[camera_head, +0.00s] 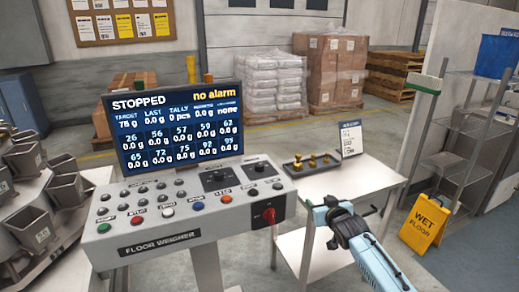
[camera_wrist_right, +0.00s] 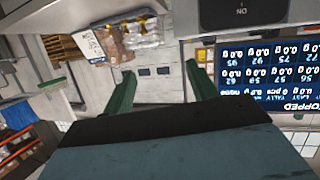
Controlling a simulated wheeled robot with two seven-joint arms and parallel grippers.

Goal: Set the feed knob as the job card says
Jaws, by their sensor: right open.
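The grey floor weigher console (camera_head: 150,238) stands at the centre of the head view. Its screen (camera_head: 175,125) reads STOPPED, no alarm, target 78 g. Two black-plated dials (camera_head: 218,177) (camera_head: 258,168) sit at the console's upper right; their labels are too small to tell which is the feed knob. A card (camera_head: 351,138) stands on the side table, its text unreadable. My right gripper (camera_head: 348,224) is right of the console, apart from it, open and empty. Its green fingers (camera_wrist_right: 158,82) show spread in the wrist view. My left gripper is out of view.
A red rotary switch (camera_head: 268,213) is on the console's front right. A dark tray (camera_head: 312,163) with brass weights lies on the white side table (camera_head: 372,178). Metal hoppers (camera_head: 65,190) stand at the left. A yellow wet-floor sign (camera_head: 424,222) stands at the right.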

